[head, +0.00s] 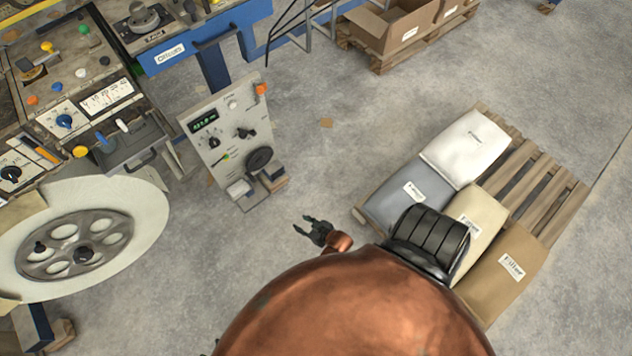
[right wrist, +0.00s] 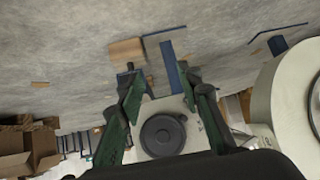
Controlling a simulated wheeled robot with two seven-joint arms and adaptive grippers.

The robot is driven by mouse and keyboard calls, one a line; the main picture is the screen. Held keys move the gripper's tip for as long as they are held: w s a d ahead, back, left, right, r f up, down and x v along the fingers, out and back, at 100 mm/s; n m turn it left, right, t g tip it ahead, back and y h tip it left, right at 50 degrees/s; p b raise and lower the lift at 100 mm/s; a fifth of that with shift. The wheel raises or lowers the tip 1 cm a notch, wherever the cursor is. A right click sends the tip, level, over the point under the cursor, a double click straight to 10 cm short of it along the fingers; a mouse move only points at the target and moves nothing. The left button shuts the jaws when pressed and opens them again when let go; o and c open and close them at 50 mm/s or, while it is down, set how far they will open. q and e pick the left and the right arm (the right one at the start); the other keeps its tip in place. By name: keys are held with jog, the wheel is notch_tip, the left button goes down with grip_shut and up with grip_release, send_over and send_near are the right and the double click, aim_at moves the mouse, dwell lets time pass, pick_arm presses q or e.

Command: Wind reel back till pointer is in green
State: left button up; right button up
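The large white reel (head: 140,212) stands at the left of the head view. Its grey spoked hub carries a small black crank knob (head: 40,247). In the right wrist view the reel (right wrist: 284,95) shows in part at the right edge. A white scale dial (head: 106,99) sits on the machine panel above the reel. Its pointer and any green zone are too small to read. My right gripper (head: 308,229) is open and empty over the floor, to the right of the reel and apart from it. In the right wrist view its fingers (right wrist: 160,88) are spread. My left gripper is not in view.
A grey control box (head: 222,128) with a black handwheel (head: 259,159) stands between the reel and my right gripper. A pallet (head: 545,185) with several sacks is at the right. Cardboard boxes (head: 390,28) are at the top. Bare floor lies between.

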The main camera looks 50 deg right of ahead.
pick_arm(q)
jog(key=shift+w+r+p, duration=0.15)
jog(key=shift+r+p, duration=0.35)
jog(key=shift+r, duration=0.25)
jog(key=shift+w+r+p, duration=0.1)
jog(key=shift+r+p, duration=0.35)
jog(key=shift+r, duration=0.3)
pick_arm(e)
jog(key=s+f+g, duration=0.1)
jog(key=s+f, duration=0.1)
jog(key=s, duration=0.4)
jog(key=shift+s+a+f+n+g, duration=0.2)
jog(key=shift+a+n+g, duration=0.1)
jog(key=shift+a, duration=0.15)
